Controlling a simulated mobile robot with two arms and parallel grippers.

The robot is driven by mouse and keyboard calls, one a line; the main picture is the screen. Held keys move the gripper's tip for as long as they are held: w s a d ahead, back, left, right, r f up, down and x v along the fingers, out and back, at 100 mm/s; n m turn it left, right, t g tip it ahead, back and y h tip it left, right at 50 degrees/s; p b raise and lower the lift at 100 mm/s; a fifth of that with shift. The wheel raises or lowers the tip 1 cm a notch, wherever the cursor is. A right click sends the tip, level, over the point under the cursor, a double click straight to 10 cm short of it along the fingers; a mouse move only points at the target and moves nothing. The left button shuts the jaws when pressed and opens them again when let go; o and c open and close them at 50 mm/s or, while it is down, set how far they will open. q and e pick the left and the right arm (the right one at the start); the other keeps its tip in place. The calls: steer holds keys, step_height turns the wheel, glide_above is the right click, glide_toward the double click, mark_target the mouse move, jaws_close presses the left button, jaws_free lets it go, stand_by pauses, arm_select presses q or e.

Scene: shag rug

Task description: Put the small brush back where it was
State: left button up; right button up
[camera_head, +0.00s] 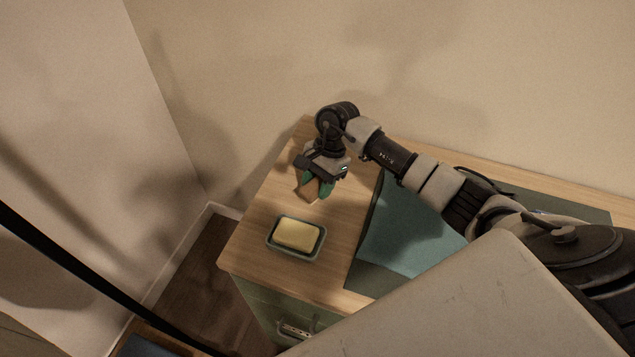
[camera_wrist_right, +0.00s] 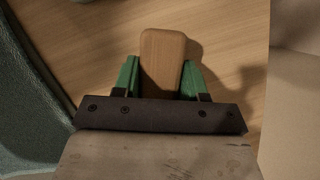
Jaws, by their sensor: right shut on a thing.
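The small brush shows as a light wooden block (camera_wrist_right: 163,62) between the green fingers of my right gripper (camera_wrist_right: 160,80) in the right wrist view. In the head view the brush (camera_head: 308,190) shows as a brown wooden piece at the fingertips of my right gripper (camera_head: 318,188). The right gripper is shut on it, over the wooden counter top near its back left part. I cannot tell whether the brush touches the counter. Its bristles are hidden. My left gripper is not in view.
A green dish (camera_head: 294,253) with a yellow bar, perhaps soap (camera_head: 297,234), sits on the counter in front of the gripper. A teal basin (camera_head: 400,235) lies to the right. Walls stand behind and left. Bare wood (camera_head: 262,212) lies left of the gripper.

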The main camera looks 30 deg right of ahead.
steer(key=o, duration=0.9)
steer(key=shift+r+p, duration=0.15)
steer(key=shift+p, duration=0.15)
steer(key=b+v, duration=0.2)
steer(key=v, duration=1)
